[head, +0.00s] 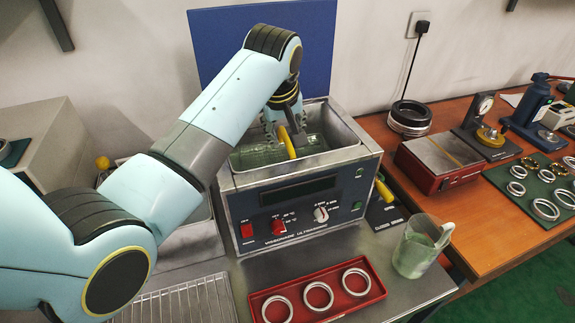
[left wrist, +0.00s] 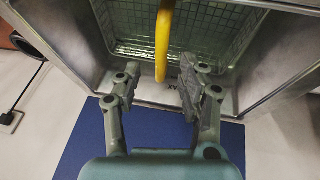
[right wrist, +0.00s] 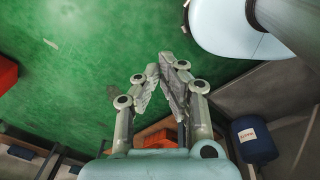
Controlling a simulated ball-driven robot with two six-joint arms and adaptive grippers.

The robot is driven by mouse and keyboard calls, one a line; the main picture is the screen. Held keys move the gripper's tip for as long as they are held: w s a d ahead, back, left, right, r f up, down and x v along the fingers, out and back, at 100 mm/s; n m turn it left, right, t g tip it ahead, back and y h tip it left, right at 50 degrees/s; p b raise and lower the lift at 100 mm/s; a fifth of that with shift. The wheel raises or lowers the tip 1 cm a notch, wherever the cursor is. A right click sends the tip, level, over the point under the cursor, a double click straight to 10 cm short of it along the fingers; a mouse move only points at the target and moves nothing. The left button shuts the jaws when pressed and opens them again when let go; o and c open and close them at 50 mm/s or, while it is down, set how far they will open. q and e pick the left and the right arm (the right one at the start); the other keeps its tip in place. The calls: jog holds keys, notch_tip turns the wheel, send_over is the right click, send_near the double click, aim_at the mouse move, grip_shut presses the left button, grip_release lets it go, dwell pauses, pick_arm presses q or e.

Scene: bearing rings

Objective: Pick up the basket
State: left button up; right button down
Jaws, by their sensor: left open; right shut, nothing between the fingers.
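The wire basket (head: 262,155) sits inside the metal tank of the ultrasonic cleaner (head: 300,208). Its yellow handle (head: 287,142) stands up over it. In the left wrist view the basket mesh (left wrist: 206,32) lies in the tank, and the yellow handle (left wrist: 163,42) reaches down between my fingers. My left gripper (left wrist: 155,85) is open, with one finger on each side of the handle's end; I cannot tell whether either touches it. My right gripper (right wrist: 160,75) is shut and empty, away from the cleaner, above a green floor (right wrist: 90,60).
A red tray (head: 318,310) with three metal rings lies in front of the cleaner, beside a glass beaker (head: 415,250). A wire rack (head: 180,303) is at front left. A blue panel (head: 262,50) stands behind. The wooden bench (head: 480,215) at right holds tools and rings.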

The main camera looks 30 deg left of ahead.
aim_at(286, 138)
pick_arm(q)
jog(key=shift+w+a+f, duration=0.15)
jog(key=shift+w+f, duration=0.05)
jog(key=shift+f, duration=0.1)
jog(key=x, duration=0.4)
jog(key=shift+w+a+f+p, duration=0.1)
jog(key=shift+w+a+p, duration=0.1)
jog(key=shift+p, duration=0.15)
jog(key=shift+f, duration=0.2)
jog(key=shift+c, duration=0.7)
jog(key=c, duration=0.7)
grip_shut()
pick_arm(e)
jog(key=shift+w+a+r, duration=0.2)
jog(key=shift+w+a, duration=0.05)
jog(key=shift+w, duration=0.15)
jog(key=shift+w+a+r, duration=0.15)
jog(key=shift+w+a, duration=0.05)
jog(key=shift+w, duration=0.2)
pick_arm(q)
jog(key=shift+r, duration=0.1)
pick_arm(e)
jog(key=shift+w, duration=0.1)
